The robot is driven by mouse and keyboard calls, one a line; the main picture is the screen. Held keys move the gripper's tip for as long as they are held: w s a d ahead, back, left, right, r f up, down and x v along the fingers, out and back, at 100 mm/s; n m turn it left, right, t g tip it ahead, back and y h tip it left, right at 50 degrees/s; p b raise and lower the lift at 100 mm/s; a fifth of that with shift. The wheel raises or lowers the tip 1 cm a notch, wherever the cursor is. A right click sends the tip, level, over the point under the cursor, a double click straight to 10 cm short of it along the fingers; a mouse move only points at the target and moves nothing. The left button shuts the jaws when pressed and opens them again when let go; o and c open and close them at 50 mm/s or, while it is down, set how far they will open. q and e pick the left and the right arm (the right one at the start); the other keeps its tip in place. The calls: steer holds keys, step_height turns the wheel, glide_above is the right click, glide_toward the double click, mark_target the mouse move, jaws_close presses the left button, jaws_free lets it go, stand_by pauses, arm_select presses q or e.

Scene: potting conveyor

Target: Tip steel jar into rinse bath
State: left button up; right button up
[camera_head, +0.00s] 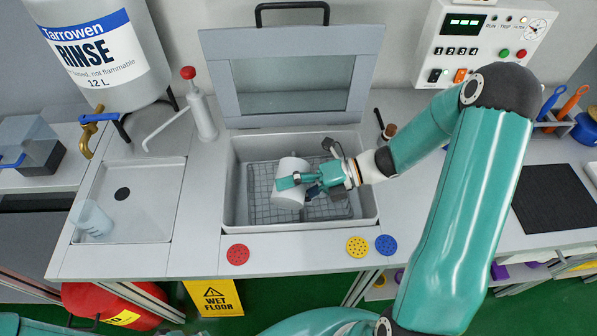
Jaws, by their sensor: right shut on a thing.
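The steel jar (289,188) is a pale grey cylinder in the camera_head view, tilted a little. My right gripper (296,181) is shut on it, with its fingers around the jar's side. The rinse bath (236,205) is a grey rectangular basin in the bench with a wire rack (260,205) inside. The jar is over the rack, within the bath's rim. I cannot tell whether it touches the rack. The bath's framed lid (215,75) stands open behind it. My left gripper is not in view.
A large rinse tank (100,45) with a brass tap and a red-topped pump (203,115) stand at left. A sink (135,205) holds a clear beaker (92,220). Red (238,254), yellow (357,247) and blue (386,245) discs lie along the front edge. A control box (480,45) is behind right.

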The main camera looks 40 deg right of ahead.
steer(key=shift+w+d+r+m+y+p, duration=0.1)
steer(key=shift+r+m+y+p, duration=0.25)
steer(key=shift+p, duration=0.6)
steer(key=shift+w+d+r+m+g+y+p, duration=0.15)
steer(key=shift+r+m+y+p, duration=0.25)
steer(key=shift+p, duration=0.65)
steer(key=shift+w+d+r+m+g+y+p, duration=0.15)
steer(key=shift+m+p, duration=0.3)
steer(key=shift+p, duration=0.55)
